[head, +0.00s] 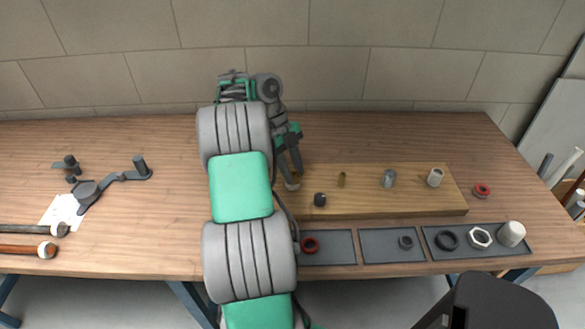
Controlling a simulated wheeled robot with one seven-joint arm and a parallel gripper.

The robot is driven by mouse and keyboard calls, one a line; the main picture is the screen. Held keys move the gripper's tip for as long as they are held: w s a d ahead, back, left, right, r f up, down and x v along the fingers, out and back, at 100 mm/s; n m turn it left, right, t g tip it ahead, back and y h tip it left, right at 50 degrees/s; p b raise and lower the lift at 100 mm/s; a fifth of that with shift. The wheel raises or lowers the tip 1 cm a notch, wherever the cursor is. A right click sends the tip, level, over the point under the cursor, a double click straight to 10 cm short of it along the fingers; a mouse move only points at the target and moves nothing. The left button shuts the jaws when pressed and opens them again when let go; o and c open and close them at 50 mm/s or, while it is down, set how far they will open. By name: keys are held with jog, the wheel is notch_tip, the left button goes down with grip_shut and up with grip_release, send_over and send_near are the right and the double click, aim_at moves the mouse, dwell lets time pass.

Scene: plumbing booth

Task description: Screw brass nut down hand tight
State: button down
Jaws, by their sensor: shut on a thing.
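My gripper (291,177) points down at the left end of a wooden board (400,205) on the bench. Its fingers are shut on a small tan piece, the brass nut (292,185), low over the board. The fingers hide most of the nut, and I cannot tell how it sits on any thread below. A short brass stud (341,180) stands bare and upright to the right.
A dark fitting (320,200) and grey and whitish fittings (389,178) (435,177) stand on the board. Trays (335,253) along the front edge hold rings, a white nut and a cap. A red ring (482,190) lies right.

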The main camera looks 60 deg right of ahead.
jog(key=shift+c, duration=0.7)
grip_release()
dwell(0.6)
notch_tip(320, 180, up, 5)
jog(key=p, duration=0.5)
jog(key=shift+r, duration=0.1)
jog(key=shift+c, duration=0.2)
